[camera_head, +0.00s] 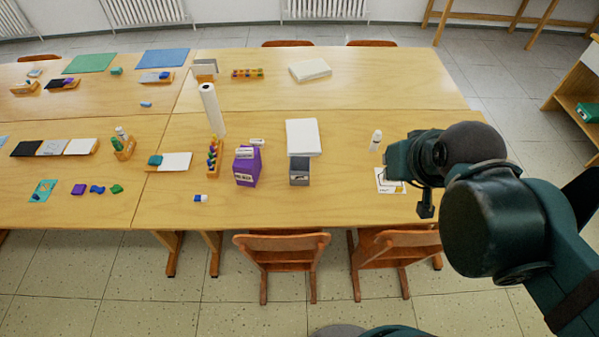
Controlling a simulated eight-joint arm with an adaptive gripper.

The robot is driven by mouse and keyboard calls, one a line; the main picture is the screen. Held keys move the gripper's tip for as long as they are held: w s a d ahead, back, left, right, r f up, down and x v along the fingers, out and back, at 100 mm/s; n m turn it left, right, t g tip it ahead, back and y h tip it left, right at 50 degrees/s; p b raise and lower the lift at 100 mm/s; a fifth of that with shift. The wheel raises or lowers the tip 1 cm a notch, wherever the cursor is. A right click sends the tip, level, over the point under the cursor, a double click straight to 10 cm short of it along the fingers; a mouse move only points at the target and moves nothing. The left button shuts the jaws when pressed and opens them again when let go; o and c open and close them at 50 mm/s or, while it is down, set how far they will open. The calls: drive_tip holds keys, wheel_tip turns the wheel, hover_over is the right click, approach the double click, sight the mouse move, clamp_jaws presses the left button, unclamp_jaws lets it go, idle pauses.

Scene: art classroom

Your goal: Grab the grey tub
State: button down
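A small grey tub (299,173) stands upright near the front edge of the table, with a darker grey top. It is just right of a purple container (246,170) and in front of a white paper stack (302,137). My gripper (425,207) hangs over the right end of the table, well to the right of the tub and apart from it. My dark green arm hides most of the gripper, so its fingers do not show clearly. Nothing covers the tub.
A white bottle (375,141) and a printed sheet (389,182) lie between tub and gripper. A white-and-blue eraser (201,198) lies front left. Chairs (283,258) stand at the front edge. Bare tabletop is right of the tub.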

drive_tip(key=c, duration=3.2)
unclamp_jaws()
drive_tip(key=o, duration=2.1)
drive_tip(key=shift+c, duration=0.2)
drive_tip(key=shift+w, duration=0.1)
